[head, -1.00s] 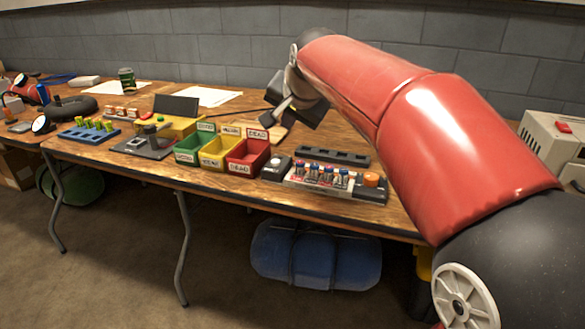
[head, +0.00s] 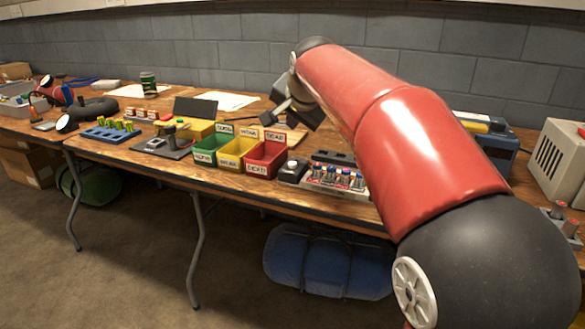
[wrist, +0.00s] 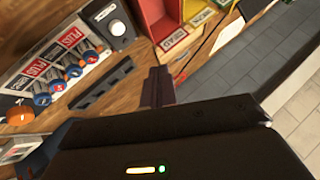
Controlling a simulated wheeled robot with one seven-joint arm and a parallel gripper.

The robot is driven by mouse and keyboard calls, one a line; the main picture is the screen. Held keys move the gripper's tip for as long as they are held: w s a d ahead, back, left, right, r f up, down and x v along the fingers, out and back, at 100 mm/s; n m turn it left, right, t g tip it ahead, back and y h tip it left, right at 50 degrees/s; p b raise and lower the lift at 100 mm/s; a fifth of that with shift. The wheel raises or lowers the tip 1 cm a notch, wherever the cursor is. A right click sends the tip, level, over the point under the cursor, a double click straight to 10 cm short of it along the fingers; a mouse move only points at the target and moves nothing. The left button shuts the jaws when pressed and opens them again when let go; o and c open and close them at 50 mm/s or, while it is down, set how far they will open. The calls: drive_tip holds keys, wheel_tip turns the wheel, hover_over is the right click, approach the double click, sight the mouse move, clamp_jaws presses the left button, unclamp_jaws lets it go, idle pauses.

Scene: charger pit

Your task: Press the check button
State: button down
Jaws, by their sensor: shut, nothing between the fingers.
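A small black box with a round white button (head: 292,163) stands on the bench, right of the red bin. The white button also shows at the top of the wrist view (wrist: 117,27). An orange domed button (wrist: 20,116) sits at the end of the battery charger (head: 335,179); in the head view my arm hides it. I cannot tell from any label which is the check button. My gripper (head: 272,117) is over the back of the bench, behind the bins, apart from both buttons. Its fingers (wrist: 157,82) are shut and empty in the wrist view.
Green, yellow and red bins (head: 265,160) stand left of the black box. A dark slotted rack (wrist: 103,83) lies beside the charger. A blue case (head: 485,130) and a beige unit (head: 562,155) are at right. The grey wall closes off the back.

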drive_tip(key=b, duration=0.5)
hover_over(293, 169)
wheel_tip(293, 169, down, 7)
idle(1.7)
drive_tip(key=shift+f+b, duration=0.35)
drive_tip(key=shift+f, duration=0.05)
drive_tip(key=shift+f+b, duration=0.35)
drive_tip(key=shift+f, duration=0.1)
idle(0.5)
drive_tip(key=shift+r, duration=0.1)
drive_tip(key=shift+r+p, duration=0.8)
drive_tip(key=shift+p, duration=0.05)
wheel_tip(293, 169, up, 5)
drive_tip(key=p, duration=0.4)
